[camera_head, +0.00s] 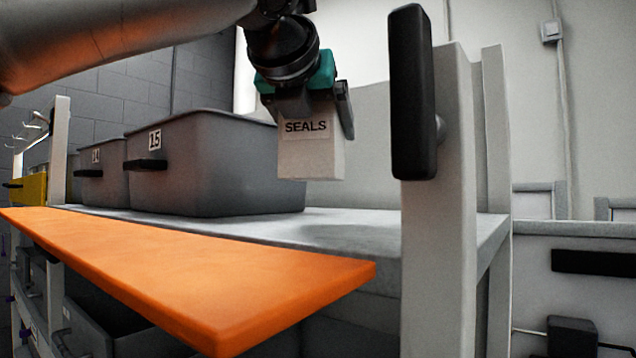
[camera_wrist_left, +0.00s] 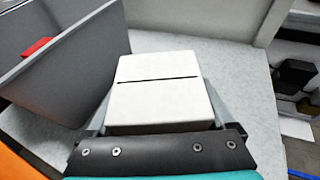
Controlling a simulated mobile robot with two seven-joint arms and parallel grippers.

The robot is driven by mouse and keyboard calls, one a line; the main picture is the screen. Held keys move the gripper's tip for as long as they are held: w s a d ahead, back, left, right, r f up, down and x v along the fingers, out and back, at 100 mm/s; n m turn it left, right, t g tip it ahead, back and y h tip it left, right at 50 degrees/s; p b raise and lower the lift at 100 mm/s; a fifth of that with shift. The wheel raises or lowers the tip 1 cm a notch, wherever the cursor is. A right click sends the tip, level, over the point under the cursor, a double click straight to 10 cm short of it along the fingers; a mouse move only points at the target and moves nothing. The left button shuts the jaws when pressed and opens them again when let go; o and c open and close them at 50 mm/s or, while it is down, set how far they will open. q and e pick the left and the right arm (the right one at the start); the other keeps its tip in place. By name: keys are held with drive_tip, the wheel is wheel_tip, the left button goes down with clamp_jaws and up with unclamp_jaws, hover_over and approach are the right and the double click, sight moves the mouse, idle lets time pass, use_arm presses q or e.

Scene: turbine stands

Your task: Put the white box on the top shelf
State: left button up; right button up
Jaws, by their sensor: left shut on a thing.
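The white box (camera_head: 310,156), labelled SEALS, hangs in my left gripper (camera_head: 306,108) in the head view. The gripper comes down from above and is shut on the box's upper part. The box is upright and appears to be above the grey top shelf (camera_head: 345,228), right of the grey bin marked 15. In the left wrist view the box (camera_wrist_left: 160,90) fills the middle between the fingers, with the shelf surface (camera_wrist_left: 255,115) behind it. The exact gap between box and shelf is hard to tell. My right gripper is not in view.
The grey bin 15 (camera_head: 215,165) stands just left of the box, with another bin (camera_head: 103,180) further left. An orange board (camera_head: 200,275) runs along the shelf front. A post with a black handle (camera_head: 411,92) stands to the right. Bare shelf lies between bin and post.

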sight(306, 142)
use_arm(q)
drive_tip(key=shift+f+b, duration=0.65)
drive_tip(key=shift+f, duration=1.95)
drive_tip(key=shift+f, duration=0.1)
drive_tip(key=o, duration=1.2)
drive_tip(key=shift+f, duration=0.1)
drive_tip(key=shift+o, duration=0.2)
drive_tip(key=shift+r, duration=0.25)
drive_tip(key=b+v, duration=0.1)
drive_tip(key=v, duration=1.1)
